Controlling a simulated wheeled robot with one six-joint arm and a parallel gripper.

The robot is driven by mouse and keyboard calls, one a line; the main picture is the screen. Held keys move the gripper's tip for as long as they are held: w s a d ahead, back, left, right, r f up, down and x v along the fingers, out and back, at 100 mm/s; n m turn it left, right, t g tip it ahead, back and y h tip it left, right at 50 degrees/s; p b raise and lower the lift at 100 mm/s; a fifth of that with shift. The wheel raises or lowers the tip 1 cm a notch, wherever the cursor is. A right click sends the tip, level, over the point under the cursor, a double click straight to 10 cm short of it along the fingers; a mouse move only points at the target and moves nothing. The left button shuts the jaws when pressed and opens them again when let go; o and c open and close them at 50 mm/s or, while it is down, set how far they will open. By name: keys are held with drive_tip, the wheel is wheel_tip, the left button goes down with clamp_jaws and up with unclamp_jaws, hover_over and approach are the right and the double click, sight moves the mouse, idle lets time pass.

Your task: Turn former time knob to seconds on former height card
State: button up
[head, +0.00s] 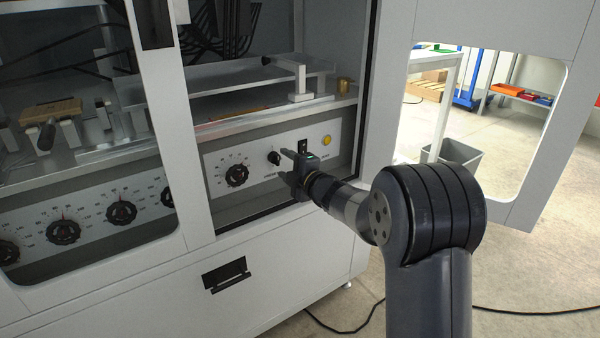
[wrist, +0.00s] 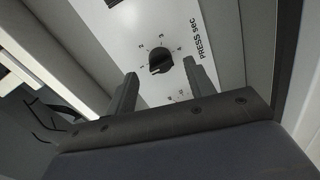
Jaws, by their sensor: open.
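A black knob (wrist: 160,61) with a numbered scale and the label "PRESS sec" is on a pale panel in the wrist view. It appears to be the small black knob (head: 274,158) on the control panel in the head view. My gripper (wrist: 160,68) is open, one finger on each side of the knob in the picture; I cannot tell whether they touch it. In the head view my gripper (head: 289,164) is close in front of the panel, to the right of the small knob. I cannot make out a height card or a "former time" label.
A larger dial (head: 237,175) is left of the small knob. A black switch (head: 302,146) and a yellow button (head: 327,140) are to its right. A frame post (head: 178,120) separates further dials (head: 122,212). A metal shelf (head: 270,110) overhangs the panel.

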sight(279, 160)
drive_tip(key=p+v, duration=0.1)
drive_tip(key=v, duration=0.6)
drive_tip(key=shift+s+d, duration=0.2)
drive_tip(key=shift+s, duration=0.1)
drive_tip(key=b+x, duration=0.1)
drive_tip(key=x, duration=1)
drive_tip(key=shift+d+b, duration=0.1)
drive_tip(key=shift+b, duration=0.2)
